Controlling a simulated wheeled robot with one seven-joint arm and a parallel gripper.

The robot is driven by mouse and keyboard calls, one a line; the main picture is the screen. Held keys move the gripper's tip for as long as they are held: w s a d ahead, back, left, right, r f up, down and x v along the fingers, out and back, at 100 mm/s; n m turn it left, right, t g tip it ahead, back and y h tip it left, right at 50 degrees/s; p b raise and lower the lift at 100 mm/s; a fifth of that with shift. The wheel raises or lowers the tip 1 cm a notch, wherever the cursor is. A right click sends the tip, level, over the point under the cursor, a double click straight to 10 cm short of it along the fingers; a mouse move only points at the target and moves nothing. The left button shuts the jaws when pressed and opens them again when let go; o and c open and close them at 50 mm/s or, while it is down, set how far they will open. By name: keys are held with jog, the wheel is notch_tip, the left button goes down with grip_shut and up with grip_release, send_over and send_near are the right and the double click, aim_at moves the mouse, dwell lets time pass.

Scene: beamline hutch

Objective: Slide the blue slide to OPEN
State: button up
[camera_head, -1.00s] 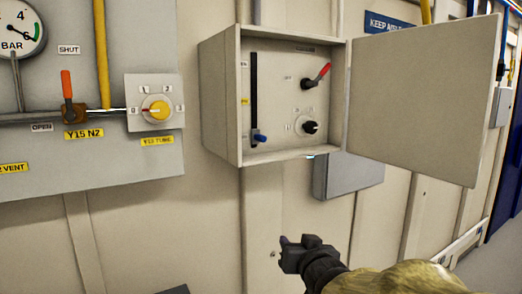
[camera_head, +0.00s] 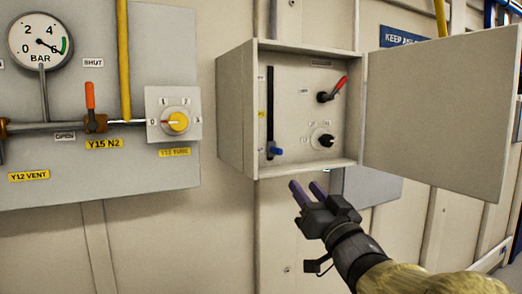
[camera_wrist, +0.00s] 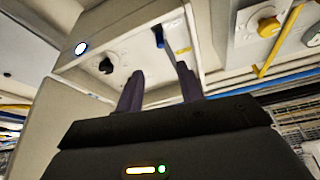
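The blue slide (camera_head: 277,151) sits at the bottom of a black vertical slot (camera_head: 270,105) inside an open wall box (camera_head: 237,110). In the wrist view the blue slide (camera_wrist: 159,38) shows beyond my fingers, near the box's edge. My gripper (camera_head: 308,188) is below the box's lower edge, a little right of the slide, with its fingers pointing up. The two fingers are apart with nothing between them, and the gripper does not touch the slide. The slot's small labels are too small to read.
The box door (camera_head: 435,110) stands open to the right. A red-handled lever (camera_head: 334,90) and a black knob (camera_head: 323,139) share the panel. A grey box (camera_head: 372,187) is below right. The left panel holds a gauge (camera_head: 40,40), an orange lever (camera_head: 91,100) and a yellow knob (camera_head: 178,122).

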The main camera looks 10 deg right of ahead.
aim_at(280, 154)
jog(key=p+x, duration=0.6)
jog(key=x, duration=0.8)
jog(key=shift+w+a+r+p, duration=0.15)
jog(key=shift+w+r+p, duration=0.1)
jog(key=shift+p, duration=0.1)
jog(key=shift+w+a, duration=0.1)
jog(key=shift+w, duration=0.4)
grip_shut()
